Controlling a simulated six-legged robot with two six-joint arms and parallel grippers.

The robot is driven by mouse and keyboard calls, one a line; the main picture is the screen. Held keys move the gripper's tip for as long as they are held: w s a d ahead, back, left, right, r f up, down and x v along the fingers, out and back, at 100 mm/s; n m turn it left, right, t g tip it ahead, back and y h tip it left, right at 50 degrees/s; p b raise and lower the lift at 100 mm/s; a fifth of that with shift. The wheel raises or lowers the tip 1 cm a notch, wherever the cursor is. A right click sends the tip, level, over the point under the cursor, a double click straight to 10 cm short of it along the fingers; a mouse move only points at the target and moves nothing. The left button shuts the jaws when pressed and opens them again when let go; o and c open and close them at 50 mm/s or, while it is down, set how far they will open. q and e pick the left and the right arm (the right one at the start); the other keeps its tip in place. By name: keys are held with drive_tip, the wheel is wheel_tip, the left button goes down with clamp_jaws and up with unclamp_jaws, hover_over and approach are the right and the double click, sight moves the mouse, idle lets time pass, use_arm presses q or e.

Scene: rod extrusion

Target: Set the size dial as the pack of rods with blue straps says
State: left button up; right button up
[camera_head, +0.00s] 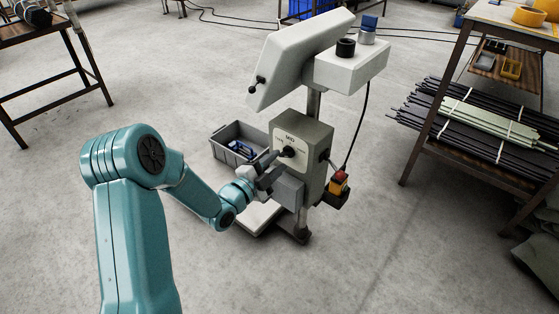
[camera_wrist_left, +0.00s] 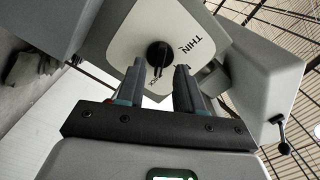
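The size dial (camera_head: 288,152) is a black round knob on a pale plate on the front of the grey machine (camera_head: 310,135). In the left wrist view the dial (camera_wrist_left: 158,54) has the word THIN printed on one side; other lettering is partly hidden by a finger. I cannot tell its setting for sure. My left gripper (camera_head: 273,168) is just in front of the plate. In the left wrist view its fingers (camera_wrist_left: 159,68) are apart, with the knob between and beyond their tips. My right gripper is out of view. I make out no blue-strapped rods.
A shelf bench at the right holds dark rods (camera_head: 500,148) and light green rods (camera_head: 490,122) with whitish straps. A grey crate (camera_head: 238,143) with blue items stands left of the machine. A red and yellow switch box (camera_head: 338,184) hangs on its right.

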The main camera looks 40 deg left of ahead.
sight(287, 154)
use_arm(q)
drive_tip(key=shift+w+d, duration=0.1)
drive_tip(key=shift+w, duration=1)
drive_tip(key=shift+c, duration=0.3)
clamp_jaws()
